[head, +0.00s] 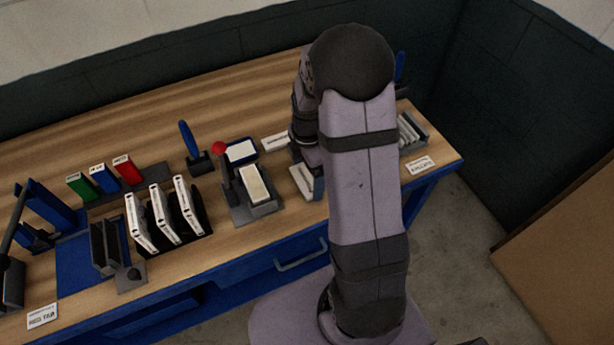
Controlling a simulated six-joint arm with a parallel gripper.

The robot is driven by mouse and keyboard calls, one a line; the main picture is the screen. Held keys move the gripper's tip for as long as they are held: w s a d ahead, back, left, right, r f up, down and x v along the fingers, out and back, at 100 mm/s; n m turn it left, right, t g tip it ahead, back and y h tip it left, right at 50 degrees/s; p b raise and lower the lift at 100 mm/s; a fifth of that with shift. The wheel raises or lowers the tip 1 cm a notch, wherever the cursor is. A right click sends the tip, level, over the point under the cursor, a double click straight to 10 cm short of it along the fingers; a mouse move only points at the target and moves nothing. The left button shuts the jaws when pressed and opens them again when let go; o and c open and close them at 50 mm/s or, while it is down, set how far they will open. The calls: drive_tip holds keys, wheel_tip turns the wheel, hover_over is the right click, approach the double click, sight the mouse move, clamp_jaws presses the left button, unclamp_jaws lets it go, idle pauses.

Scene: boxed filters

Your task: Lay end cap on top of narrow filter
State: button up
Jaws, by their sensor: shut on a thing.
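A cream rectangular block, seemingly the narrow filter (254,182), lies in a grey fixture (266,209) near the middle of the bench. My gripper (314,175) is right of this fixture and mostly hidden behind my own arm. It is shut on a pale, narrow piece that looks like the end cap (300,180). This piece is beside the filter, apart from it. The fingertips and the exact grip are hard to make out.
A lever with a red knob (219,149) rises at the fixture's left. A blue tray (254,146) with a white piece stands behind. White boxes (163,214) lean in a black rack at left. A grey bin (420,127) stands right, partly hidden.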

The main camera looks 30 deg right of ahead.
wheel_tip(320, 180, up, 9)
drive_tip(key=b, duration=0.6)
hover_over(312, 178)
wheel_tip(312, 178, down, 4)
drive_tip(key=shift+w+d+f+m+b, duration=0.4)
drive_tip(key=shift+w+d+f+b, duration=0.4)
drive_tip(key=shift+w+d+b, duration=0.35)
drive_tip(key=w, duration=0.1)
drive_tip(key=w+d+r+n+b, duration=0.1)
drive_tip(key=shift+w+d+r, duration=0.2)
drive_tip(key=shift+w+d, duration=0.1)
drive_tip(key=r+n, duration=0.1)
drive_tip(key=n, duration=0.2)
drive_tip(key=r+n, duration=0.1)
drive_tip(key=n, duration=0.2)
drive_tip(key=r+n, duration=0.1)
drive_tip(key=n, duration=0.1)
drive_tip(key=shift+s+a+r+n, duration=0.15)
drive_tip(key=shift+s+n, duration=0.25)
